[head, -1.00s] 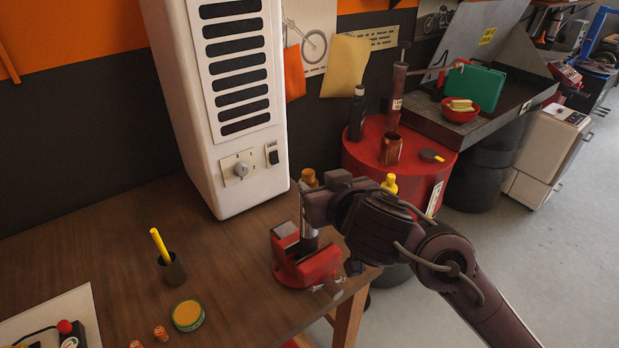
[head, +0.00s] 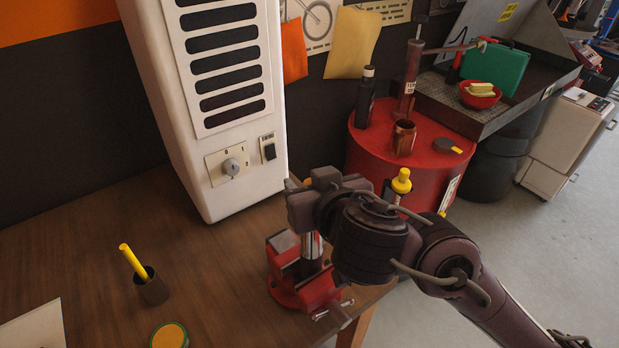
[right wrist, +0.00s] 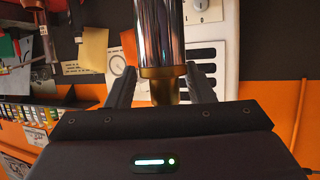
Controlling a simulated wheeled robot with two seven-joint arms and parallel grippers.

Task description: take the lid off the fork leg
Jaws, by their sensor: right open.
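The fork leg (head: 312,246) is a chrome tube standing upright in a red vise (head: 290,277) at the table's right corner. In the right wrist view the chrome fork leg (right wrist: 161,35) ends in a brass-coloured lid (right wrist: 164,88). My right gripper (head: 311,200) is at the top of the fork leg and hides most or all of the lid in the head view. In the right wrist view its two fingers (right wrist: 161,80) are open, one on each side of the lid, with gaps showing. My left gripper is not in view.
A white slotted cabinet (head: 226,100) stands on the wooden table (head: 215,285) close behind the vise. A dark cup (head: 152,290) with a yellow stick is at left. A red drum (head: 425,170) with a bottle and copper mug stands beyond the table. Bare tabletop lies left of the vise.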

